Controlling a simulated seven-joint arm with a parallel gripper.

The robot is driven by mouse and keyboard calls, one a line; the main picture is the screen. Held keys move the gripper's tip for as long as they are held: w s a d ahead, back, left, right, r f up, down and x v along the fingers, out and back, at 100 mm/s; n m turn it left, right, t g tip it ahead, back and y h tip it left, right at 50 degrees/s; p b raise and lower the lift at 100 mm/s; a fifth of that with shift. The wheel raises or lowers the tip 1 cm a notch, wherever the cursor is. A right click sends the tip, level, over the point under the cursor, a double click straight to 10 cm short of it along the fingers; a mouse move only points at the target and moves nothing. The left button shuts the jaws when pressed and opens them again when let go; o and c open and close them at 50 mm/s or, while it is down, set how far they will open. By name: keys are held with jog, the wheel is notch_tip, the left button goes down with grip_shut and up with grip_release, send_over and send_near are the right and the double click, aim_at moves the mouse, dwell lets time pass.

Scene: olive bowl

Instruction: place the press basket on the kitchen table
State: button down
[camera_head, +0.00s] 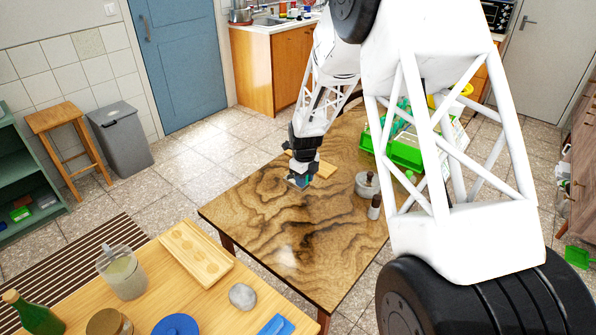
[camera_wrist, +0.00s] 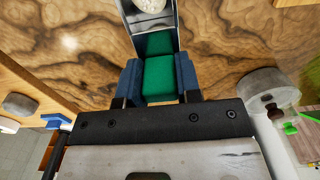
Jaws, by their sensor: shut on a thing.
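My gripper (camera_head: 302,174) is over the wood-grained kitchen table (camera_head: 270,235), left of the pot. In the wrist view its blue-grey fingers (camera_wrist: 160,82) are shut on the sides of a green and grey thing, which I take for the press basket (camera_wrist: 158,50). Its green body lies between the fingers, and a shiny grey part with a pale round spot reaches to the top edge. In the head view it shows small and partly hidden. I cannot tell whether it touches the tabletop. The table also fills much of the wrist view (camera_wrist: 90,60).
A metal pot (camera_head: 366,186) and a dark bottle (camera_head: 374,208) stand right of my gripper; a board (camera_head: 322,169) lies behind it. A green crate (camera_head: 403,152) is at the back right. The table's front left is clear. A nearer counter holds a wooden tray (camera_head: 195,255) and a stone (camera_head: 242,296).

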jog(key=w, duration=0.7)
jog(key=w+a+f, duration=0.1)
jog(key=w, duration=0.2)
jog(key=shift+w, duration=0.4)
jog(key=shift+f, duration=1.75)
jog(key=shift+f, duration=0.15)
jog(key=c, duration=0.8)
grip_release()
notch_tip(320, 180, up, 12)
